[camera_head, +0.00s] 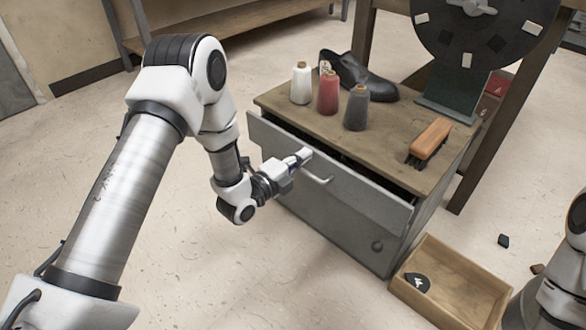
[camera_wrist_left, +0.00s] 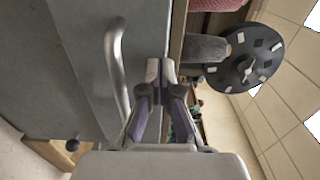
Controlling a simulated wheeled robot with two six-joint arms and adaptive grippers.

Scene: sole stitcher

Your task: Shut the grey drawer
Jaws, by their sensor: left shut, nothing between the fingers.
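The grey drawer (camera_head: 362,203) is at the top of a small grey cabinet with a wooden top. It stands partly open, with a dark gap behind its front panel. Its curved metal handle (camera_head: 319,180) is on the front, and the handle also shows large in the left wrist view (camera_wrist_left: 117,70). My left gripper (camera_head: 303,156) is shut and empty at the drawer front, close to the upper edge and just above the handle. In the left wrist view its closed fingertips (camera_wrist_left: 160,70) lie beside the handle, not around it. I cannot tell whether they touch the panel. My right gripper is out of view.
A wooden box (camera_head: 473,292) sits on the floor at the right. Floor left of the cabinet is clear.

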